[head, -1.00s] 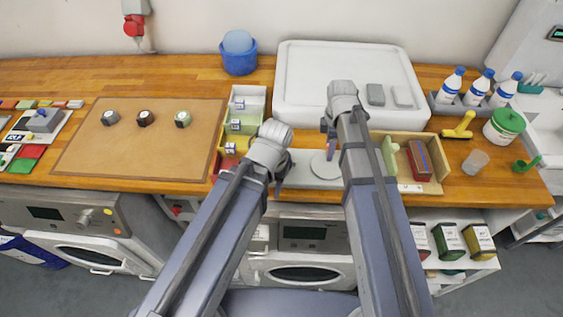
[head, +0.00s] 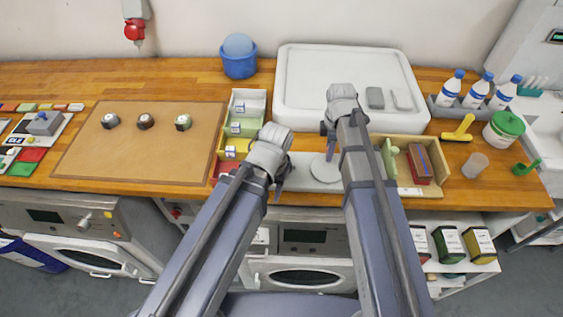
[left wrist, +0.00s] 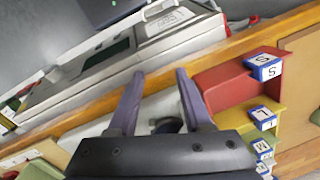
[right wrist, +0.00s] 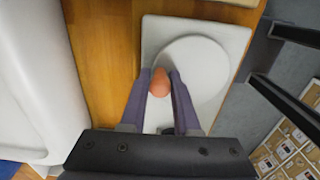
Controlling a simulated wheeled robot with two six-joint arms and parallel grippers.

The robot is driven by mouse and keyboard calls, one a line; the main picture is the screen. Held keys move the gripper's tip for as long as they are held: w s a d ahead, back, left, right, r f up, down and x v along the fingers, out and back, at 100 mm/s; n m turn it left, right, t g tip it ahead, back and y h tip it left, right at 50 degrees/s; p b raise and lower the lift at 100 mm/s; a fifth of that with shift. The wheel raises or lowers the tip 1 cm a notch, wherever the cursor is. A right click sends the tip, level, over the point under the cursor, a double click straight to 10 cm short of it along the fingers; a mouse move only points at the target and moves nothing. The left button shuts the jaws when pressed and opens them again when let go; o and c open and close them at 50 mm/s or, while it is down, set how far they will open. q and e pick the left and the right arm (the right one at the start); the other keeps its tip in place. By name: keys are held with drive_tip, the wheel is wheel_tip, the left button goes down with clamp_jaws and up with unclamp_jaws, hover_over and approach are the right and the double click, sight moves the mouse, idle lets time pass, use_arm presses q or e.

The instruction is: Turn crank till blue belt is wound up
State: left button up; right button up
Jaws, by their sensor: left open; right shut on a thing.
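A pale round disc (head: 324,171) lies on a light grey base plate (head: 300,181) near the counter's front edge. In the right wrist view the disc (right wrist: 195,72) carries an orange knob (right wrist: 159,85) near its rim. My right gripper (right wrist: 159,74) is shut on this knob. In the head view my right gripper (head: 327,133) is at the disc's back edge. My left gripper (left wrist: 159,74) is open, over the left part of the plate, with a dark round piece (left wrist: 168,125) partly visible between its fingers. I cannot make out the blue belt.
Coloured bins (head: 237,147) stand just left of the plate. A wooden tray (head: 408,191) with a red box (head: 419,163) is close on the right. A big white tray (head: 300,85) lies behind. The brown mat (head: 140,160) at left is mostly clear.

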sight(319, 159)
drive_tip(key=shift+s+a, duration=0.1)
drive_tip(key=shift+a, duration=0.75)
drive_tip(key=shift+s+a, duration=0.4)
drive_tip(key=shift+a, duration=0.3)
drive_tip(key=o, duration=0.7)
drive_tip(key=shift+s+d, duration=0.1)
drive_tip(key=shift+o, duration=0.5)
drive_tip(key=shift+r, duration=0.1)
wheel_tip(319, 159, up, 8)
drive_tip(key=p, duration=0.8)
